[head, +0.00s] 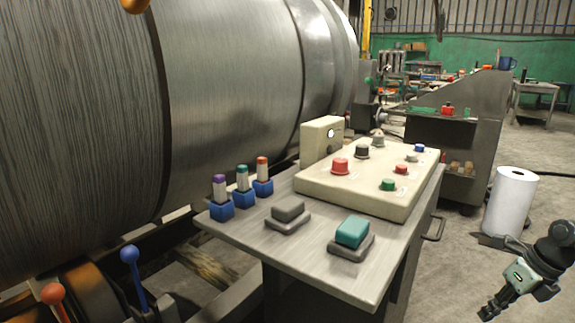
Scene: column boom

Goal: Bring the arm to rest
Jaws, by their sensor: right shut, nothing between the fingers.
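My right gripper (491,309) is at the lower right, its fingers shut with nothing between them. It hangs over the floor, to the right of the control table (335,283) and apart from it. A cream control panel (330,200) with red, green, blue and grey buttons sits on the table. My left gripper does not show. The boom is not clearly identifiable; a large metal cylinder (235,90) fills the left of the view.
Blue holders with purple, teal and red-topped pieces (242,180) stand on the table, near a grey pedal (288,212) and a teal pedal (352,233). Blue (129,254) and red (53,293) knobbed levers stand lower left. A white roll (510,201) stands on the floor at right.

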